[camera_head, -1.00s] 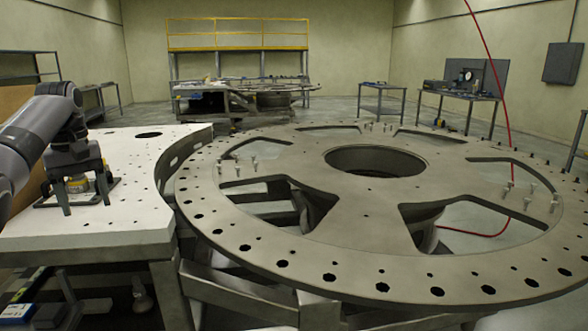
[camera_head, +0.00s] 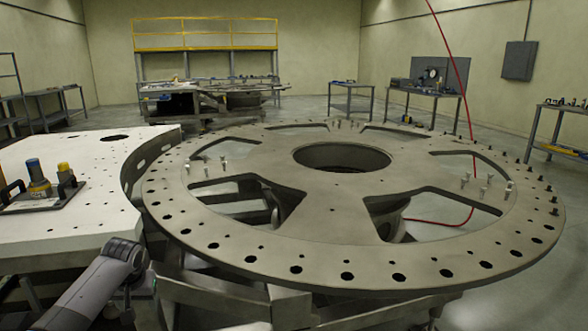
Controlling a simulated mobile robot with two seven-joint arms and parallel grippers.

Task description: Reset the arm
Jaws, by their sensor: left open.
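My left arm comes in at the bottom left, and my left gripper (camera_head: 128,308) hangs low in front of the white table, near the bottom edge. It is open and apart from the things on the table; its fingertips are hard to make out. A black-framed plate (camera_head: 62,197) with dark handles, a yellow-and-blue knob and a smaller yellow one sits on the white table (camera_head: 85,228) at the left. My right gripper is not in view.
A large round metal turret plate (camera_head: 332,211) with holes and cut-outs fills the middle and right, close to the white table. Several small pins stand on it. Workbenches (camera_head: 430,95) and a yellow railing (camera_head: 205,32) stand behind.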

